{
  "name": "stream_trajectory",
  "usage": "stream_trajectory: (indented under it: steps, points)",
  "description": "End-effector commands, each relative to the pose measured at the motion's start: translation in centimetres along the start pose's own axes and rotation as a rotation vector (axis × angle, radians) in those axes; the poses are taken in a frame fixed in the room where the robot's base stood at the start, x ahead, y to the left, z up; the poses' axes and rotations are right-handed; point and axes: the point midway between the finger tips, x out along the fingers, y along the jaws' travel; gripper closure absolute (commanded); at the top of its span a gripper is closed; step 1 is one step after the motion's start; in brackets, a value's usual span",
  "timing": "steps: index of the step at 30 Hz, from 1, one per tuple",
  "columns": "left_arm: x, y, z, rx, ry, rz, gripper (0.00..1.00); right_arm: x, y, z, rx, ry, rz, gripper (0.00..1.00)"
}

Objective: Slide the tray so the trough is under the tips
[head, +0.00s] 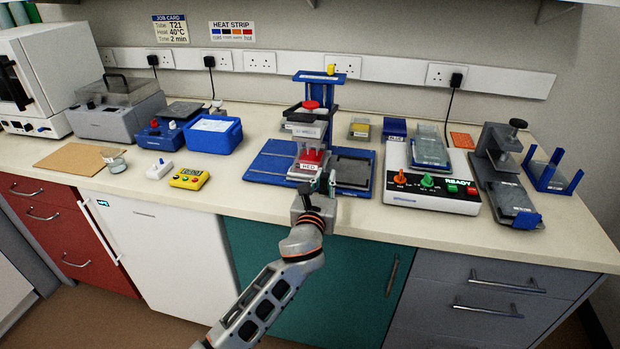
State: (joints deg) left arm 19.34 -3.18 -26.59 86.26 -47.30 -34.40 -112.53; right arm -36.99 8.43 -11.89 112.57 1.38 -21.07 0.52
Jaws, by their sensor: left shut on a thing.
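A blue pipette stand (333,98) holds a grey multichannel head (308,130) with a red knob on top. The red trough (312,157), with a white label reading RED, sits below the head, toward the front. The tips are too small to tell apart, so I cannot tell whether they line up with the trough. The tray under the trough is mostly hidden; its pale front edge (302,177) shows at the front of the blue base (265,166). My left gripper (318,189) is at this front edge, shut on the tray. My right gripper is not in view.
A dark grey plate (353,167) lies right of the trough. A white console (432,185) with coloured knobs stands farther right, near a grey press (497,165). A yellow timer (189,179) lies left. The counter between timer and blue base is clear.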

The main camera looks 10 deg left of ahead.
Motion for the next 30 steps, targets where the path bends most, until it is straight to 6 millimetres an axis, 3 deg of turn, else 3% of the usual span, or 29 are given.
stream_trajectory:
  steps: [10,11,12,23,30]
  points:
    - [-0.1,-0.8,-0.1,-0.002,0.001,-0.008,1.0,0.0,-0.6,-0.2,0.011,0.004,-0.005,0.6]
    - [-0.1,-0.8,-0.1,-0.002,0.001,-0.009,0.78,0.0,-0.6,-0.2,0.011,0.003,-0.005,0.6]
    - [-0.1,-0.8,-0.1,-0.002,0.001,-0.008,0.68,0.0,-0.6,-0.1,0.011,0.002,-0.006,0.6]
    - [-0.2,-0.6,0.0,0.0,-0.001,-0.005,0.68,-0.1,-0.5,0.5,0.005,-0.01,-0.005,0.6]
    - [-2.8,-0.6,-0.1,-0.001,0.0,-0.006,0.68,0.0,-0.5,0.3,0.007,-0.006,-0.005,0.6]
